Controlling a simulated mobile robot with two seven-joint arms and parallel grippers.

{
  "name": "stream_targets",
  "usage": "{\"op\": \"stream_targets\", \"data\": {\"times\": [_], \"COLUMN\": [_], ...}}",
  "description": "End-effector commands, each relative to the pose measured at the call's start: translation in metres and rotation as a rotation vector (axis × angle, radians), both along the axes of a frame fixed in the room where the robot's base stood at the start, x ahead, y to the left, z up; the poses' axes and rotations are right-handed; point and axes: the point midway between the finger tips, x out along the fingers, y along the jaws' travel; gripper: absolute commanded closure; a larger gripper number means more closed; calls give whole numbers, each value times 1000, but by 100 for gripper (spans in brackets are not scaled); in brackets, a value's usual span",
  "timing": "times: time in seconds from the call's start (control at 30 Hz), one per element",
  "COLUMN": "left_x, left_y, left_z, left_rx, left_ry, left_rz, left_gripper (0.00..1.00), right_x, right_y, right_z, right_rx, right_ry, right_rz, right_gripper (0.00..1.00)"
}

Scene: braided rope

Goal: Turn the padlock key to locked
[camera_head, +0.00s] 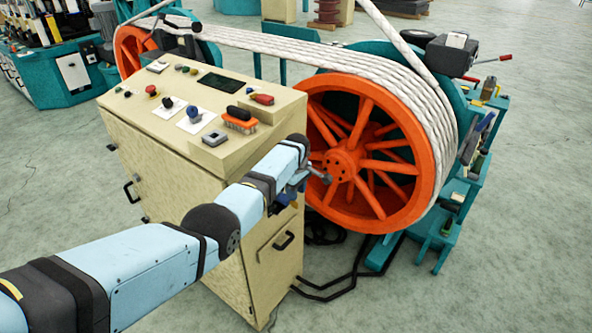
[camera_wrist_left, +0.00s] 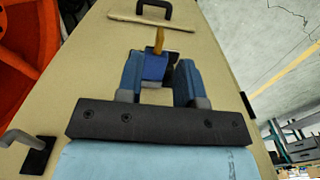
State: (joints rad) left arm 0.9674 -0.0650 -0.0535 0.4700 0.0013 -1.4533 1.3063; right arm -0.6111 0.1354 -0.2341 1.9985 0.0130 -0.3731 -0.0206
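A small blue block (camera_wrist_left: 155,67) with a brass-coloured stem (camera_wrist_left: 159,40) shows in the left wrist view against the beige cabinet. It looks like the padlock with its key, but the key's shape and turn are too small to tell. My left gripper (camera_wrist_left: 160,80) has its two blue fingers apart, one on each side of the blue block. A narrow gap shows on the right side of the block; contact on the left is unclear. In the head view my left gripper (camera_head: 299,182) is at the cabinet's right-hand face, largely hiding the lock. My right gripper is out of view.
The beige cabinet (camera_head: 165,165) has a panel of knobs and buttons on top. A black handle (camera_head: 283,241) is below my gripper. The orange spoked wheel (camera_head: 340,162) carrying white rope stands close to its right. Black cables (camera_head: 335,287) lie on the floor.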

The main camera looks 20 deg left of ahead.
Motion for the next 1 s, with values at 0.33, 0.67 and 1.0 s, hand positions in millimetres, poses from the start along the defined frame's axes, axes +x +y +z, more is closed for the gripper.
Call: {"op": "stream_targets", "data": {"times": [0.33,0.67,1.0], "left_x": [1,0,-3], "left_y": [0,0,2], "left_z": [61,69,61], "left_rx": [-1,-1,0], "left_ry": [0,1,-10], "left_rz": [0,0,-15], "left_gripper": [66,66,66], "right_x": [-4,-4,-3], "right_y": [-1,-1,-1], "right_z": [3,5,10], "right_rx": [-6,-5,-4], "right_ry": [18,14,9], "right_rz": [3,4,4], "right_gripper": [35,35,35]}}
